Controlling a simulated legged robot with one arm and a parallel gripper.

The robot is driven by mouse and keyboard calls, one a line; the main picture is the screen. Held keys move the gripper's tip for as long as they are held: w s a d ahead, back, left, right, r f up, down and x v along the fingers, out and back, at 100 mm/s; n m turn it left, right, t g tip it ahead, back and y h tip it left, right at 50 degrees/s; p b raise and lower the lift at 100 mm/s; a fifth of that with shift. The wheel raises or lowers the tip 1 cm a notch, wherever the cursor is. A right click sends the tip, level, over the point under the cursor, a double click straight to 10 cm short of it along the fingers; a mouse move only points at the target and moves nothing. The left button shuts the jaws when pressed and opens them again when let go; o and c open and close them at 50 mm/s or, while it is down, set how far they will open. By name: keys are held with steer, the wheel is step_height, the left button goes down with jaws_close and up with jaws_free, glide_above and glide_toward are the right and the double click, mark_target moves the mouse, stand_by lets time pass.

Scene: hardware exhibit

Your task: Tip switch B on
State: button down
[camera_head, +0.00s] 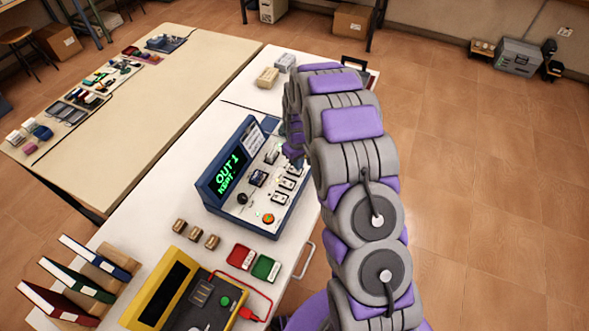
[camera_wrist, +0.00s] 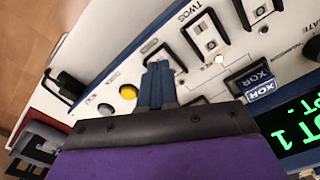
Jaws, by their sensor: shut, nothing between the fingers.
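The blue control box (camera_head: 213,206) stands on the white bench, its sloped panel carrying switches and a screen (camera_head: 228,174) that reads OUT 1 in green. White-framed switches (camera_head: 287,184) sit along its right side. In the wrist view, two switches (camera_wrist: 206,36) (camera_wrist: 256,9) show in a row, with another switch (camera_wrist: 163,56) just beyond my fingertips, partly hidden. I cannot read which one is B. My gripper (camera_wrist: 158,70) is shut and empty, its blue fingers over the panel between a yellow button (camera_wrist: 128,92) and the switches. I cannot tell whether the fingers touch the panel.
A blue XOR block (camera_wrist: 260,87) and a lit lamp (camera_wrist: 219,59) are near my gripper. Red (camera_head: 241,257) and green (camera_head: 265,268) trays, wooden blocks (camera_head: 195,235) and a yellow device (camera_head: 162,291) lie in front of the box. Small boxes (camera_head: 268,77) stand behind it.

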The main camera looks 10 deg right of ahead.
steer(key=shift+f, duration=0.65)
stand_by(0.7)
steer(key=shift+r+p, duration=1)
steer(key=shift+r, duration=2.45)
steer(key=s+r+m+g, duration=0.1)
steer(key=s+r+m, duration=0.1)
steer(key=s+r, duration=1)
steer(key=s+r+m, duration=0.1)
steer(key=s+r, duration=0.8)
steer(key=s, duration=0.7)
steer(key=s+r+m+b, duration=0.1)
steer(key=s, duration=1.3)
steer(key=shift+m+g, duration=0.4)
